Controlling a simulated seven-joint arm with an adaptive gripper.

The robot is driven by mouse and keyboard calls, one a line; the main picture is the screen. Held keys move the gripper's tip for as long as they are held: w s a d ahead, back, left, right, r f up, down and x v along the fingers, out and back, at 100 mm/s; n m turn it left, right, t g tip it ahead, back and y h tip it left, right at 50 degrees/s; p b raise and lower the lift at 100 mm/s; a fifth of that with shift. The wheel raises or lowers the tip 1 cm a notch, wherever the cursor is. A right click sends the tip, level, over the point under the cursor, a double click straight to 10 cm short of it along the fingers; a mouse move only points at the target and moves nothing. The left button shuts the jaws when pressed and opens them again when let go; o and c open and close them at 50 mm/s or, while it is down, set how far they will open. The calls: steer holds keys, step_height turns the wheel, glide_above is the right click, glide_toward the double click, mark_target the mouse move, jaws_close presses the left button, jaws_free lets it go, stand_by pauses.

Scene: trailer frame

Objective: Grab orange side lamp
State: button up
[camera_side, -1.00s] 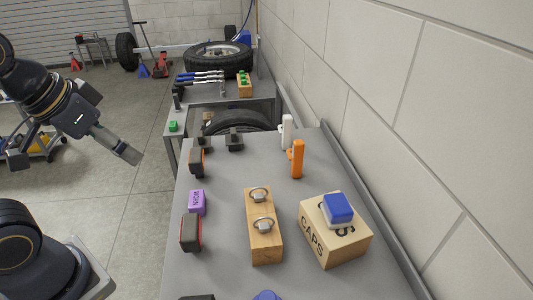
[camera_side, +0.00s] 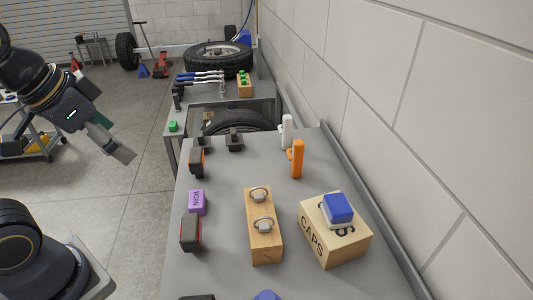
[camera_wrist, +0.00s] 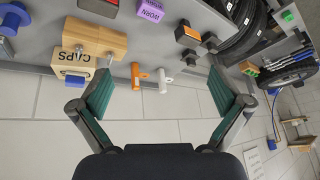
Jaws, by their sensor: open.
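A small dark block with an orange face (camera_side: 197,161), which looks like the orange side lamp, sits near the left edge of the grey bench. It also shows in the wrist view (camera_wrist: 187,33), at upper centre beyond my fingers. A similar dark block with a red face (camera_side: 190,232) is nearer on the same edge. My gripper (camera_side: 121,149) is in the air left of the bench, clear of the lamp. In the wrist view my gripper (camera_wrist: 161,93) has its two teal fingers wide apart, with nothing held between them.
An orange upright piece (camera_side: 297,159) and a white one (camera_side: 287,132) stand by the wall. A purple block (camera_side: 196,202), a wooden block with rings (camera_side: 264,248) and a CAPS box (camera_side: 346,246) share the bench. Dark brackets (camera_side: 234,139) sit behind the lamp.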

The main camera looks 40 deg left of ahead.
steer(key=w+a+r+m+g, duration=0.1)
steer(key=w+r+m+g, duration=0.1)
steer(key=w+r+m, duration=0.4)
steer(key=m+g, duration=0.1)
steer(key=g, duration=0.2)
glide_above(196, 154)
step_height(196, 154, down, 9)
steer(key=shift+g, duration=0.3)
steer(key=f, duration=1.1)
steer(key=shift+a, duration=0.3)
steer(key=f, duration=0.6)
steer(key=shift+s+d+f, duration=0.1)
steer(key=shift+d+f, duration=0.05)
steer(key=shift+d, duration=0.1)
steer(key=shift+c, duration=0.2)
steer(key=c, duration=1.2)
steer(key=shift+c, duration=0.2)
